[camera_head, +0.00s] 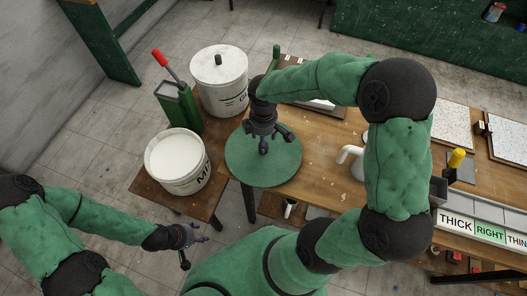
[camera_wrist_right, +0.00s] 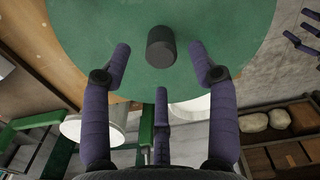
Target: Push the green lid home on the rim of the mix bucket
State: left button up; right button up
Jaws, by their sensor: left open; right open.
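The mix bucket (camera_head: 177,181) is white, stands upright on a low wooden stand and is open, with pale contents showing. The round green lid (camera_head: 263,174) is apart from it, to its right, at the left end of the wooden table and reaching past the edge. The lid's dark knob (camera_wrist_right: 161,47) shows in the right wrist view. My right gripper (camera_head: 266,142) is over the lid's middle; its fingers (camera_wrist_right: 161,68) are spread and apart from the knob. My left gripper (camera_head: 192,238) is open and empty, in front of the stand, below the bucket in the picture.
A second white bucket (camera_head: 219,83) with a white lid stands behind the mix bucket. A green can (camera_head: 178,108) with a red handle stands between them. A white jug (camera_head: 351,158) and a labelled rack (camera_head: 474,229) are on the table to the right.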

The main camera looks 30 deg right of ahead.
notch_tip(320, 180, down, 4)
jog(key=shift+f+b, duration=0.2)
jog(key=shift+b, duration=0.3)
jog(key=shift+a, duration=0.1)
grip_shut()
